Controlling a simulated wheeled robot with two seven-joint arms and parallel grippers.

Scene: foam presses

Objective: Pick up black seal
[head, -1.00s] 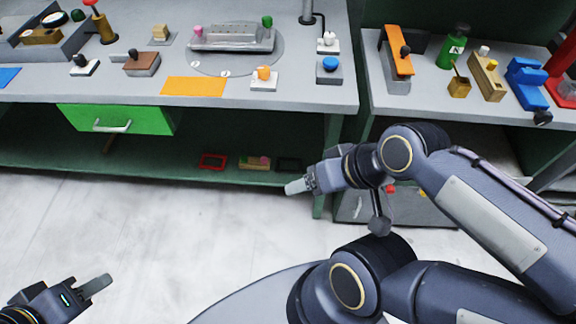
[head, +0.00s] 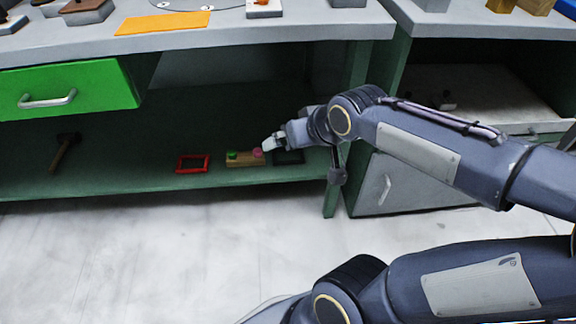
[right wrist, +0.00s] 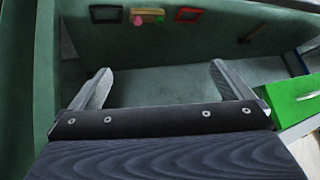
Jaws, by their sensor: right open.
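The black seal is a thin black rectangular frame (head: 289,158) lying on the lower green shelf under the bench, partly hidden behind my right arm in the head view. It shows whole near the top of the right wrist view (right wrist: 106,14). My right gripper (head: 270,143) is at the shelf opening, in front of the seal and slightly to its left in the head view. In the right wrist view its two fingers (right wrist: 160,69) are spread wide with nothing between them, and the seal lies beyond the fingertips, apart from them. My left gripper is out of view.
A wooden block with green and pink pieces (head: 244,160) lies left of the seal, then a red frame (head: 193,163). A hammer (head: 65,150) is farther left. The bench top (head: 250,30) and green drawer (head: 70,88) overhang the shelf; a green leg (head: 360,90) stands to the right.

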